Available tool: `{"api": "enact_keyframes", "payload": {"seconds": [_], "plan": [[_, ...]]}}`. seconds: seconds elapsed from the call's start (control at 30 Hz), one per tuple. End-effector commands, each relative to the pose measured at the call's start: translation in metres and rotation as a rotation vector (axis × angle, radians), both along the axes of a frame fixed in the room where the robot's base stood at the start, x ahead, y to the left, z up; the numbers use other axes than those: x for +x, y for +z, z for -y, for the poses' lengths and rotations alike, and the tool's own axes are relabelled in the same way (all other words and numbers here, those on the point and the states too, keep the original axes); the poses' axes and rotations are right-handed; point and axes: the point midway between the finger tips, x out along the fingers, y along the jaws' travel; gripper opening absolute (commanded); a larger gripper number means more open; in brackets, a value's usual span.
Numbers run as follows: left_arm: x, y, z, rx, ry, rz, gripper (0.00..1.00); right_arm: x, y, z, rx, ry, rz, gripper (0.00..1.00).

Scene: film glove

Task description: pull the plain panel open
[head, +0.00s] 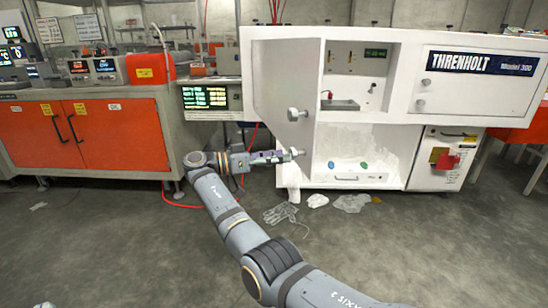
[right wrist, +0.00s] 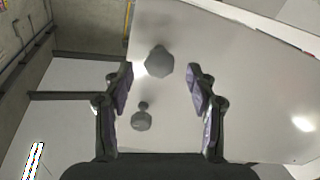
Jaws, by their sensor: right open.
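The plain panel (head: 281,75) is a blank white door on the left of the white cabinet. It stands swung out, with the lit interior showing to its right. A grey faceted knob (head: 297,114) sticks out low on it, and a second knob-like piece (head: 299,152) shows below, by my right gripper (head: 280,156). In the right wrist view the panel (right wrist: 235,85) fills much of the picture. One knob (right wrist: 160,60) shows between the fingertips of my open right gripper (right wrist: 158,80), and another (right wrist: 141,118) lies lower between the fingers. Contact cannot be told. My left gripper is out of view.
The right-hand panel marked THRENHOLT (head: 475,85) is shut. Crumpled clear gloves (head: 280,213) lie on the floor before the cabinet. An orange-doored bench (head: 85,135) stands at left, with a red cable (head: 185,205) on the floor nearby.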

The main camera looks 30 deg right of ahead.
Motion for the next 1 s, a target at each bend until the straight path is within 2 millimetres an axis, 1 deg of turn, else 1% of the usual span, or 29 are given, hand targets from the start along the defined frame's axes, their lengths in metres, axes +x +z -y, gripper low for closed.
{"api": "enact_keyframes", "payload": {"seconds": [0.03, 0.2, 0.33, 0.53, 0.57, 0.63, 0.67, 0.73, 0.77, 0.8, 0.87, 0.9, 0.97, 1.0], "plan": [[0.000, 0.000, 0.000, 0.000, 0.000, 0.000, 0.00, 0.002, 0.001, -0.010, -0.001, 0.002, 0.000, 0.57], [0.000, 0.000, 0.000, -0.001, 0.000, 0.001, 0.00, 0.006, 0.001, -0.025, -0.001, 0.001, 0.000, 0.57], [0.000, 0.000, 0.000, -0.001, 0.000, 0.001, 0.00, 0.006, 0.000, -0.030, -0.001, -0.001, 0.001, 0.57], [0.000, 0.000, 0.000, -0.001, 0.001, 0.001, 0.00, 0.006, 0.000, -0.030, -0.001, -0.001, 0.001, 0.57], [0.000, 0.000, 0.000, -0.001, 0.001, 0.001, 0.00, 0.006, 0.000, -0.030, 0.000, 0.000, 0.000, 0.53], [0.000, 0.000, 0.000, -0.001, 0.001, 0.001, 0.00, 0.009, -0.010, -0.026, 0.018, 0.017, -0.016, 0.44], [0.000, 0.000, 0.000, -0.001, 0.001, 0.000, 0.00, 0.012, -0.019, -0.023, 0.038, 0.035, -0.031, 0.40], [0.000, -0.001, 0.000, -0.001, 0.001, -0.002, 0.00, 0.022, -0.059, -0.010, 0.116, 0.119, -0.094, 0.30], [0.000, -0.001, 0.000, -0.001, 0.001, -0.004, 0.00, 0.028, -0.083, -0.004, 0.164, 0.172, -0.127, 0.26], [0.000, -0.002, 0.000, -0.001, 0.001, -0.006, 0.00, 0.035, -0.118, 0.005, 0.231, 0.260, -0.171, 0.21], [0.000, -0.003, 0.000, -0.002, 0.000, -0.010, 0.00, 0.044, -0.175, 0.013, 0.332, 0.417, -0.228, 0.12], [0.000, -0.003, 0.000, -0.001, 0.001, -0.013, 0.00, 0.048, -0.209, 0.015, 0.388, 0.534, -0.254, 0.07], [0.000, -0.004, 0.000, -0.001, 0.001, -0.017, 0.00, 0.050, -0.251, 0.012, 0.449, 0.711, -0.271, 0.00], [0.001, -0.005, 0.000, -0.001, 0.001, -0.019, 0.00, 0.048, -0.274, 0.006, 0.474, 0.832, -0.271, 0.00]]}}
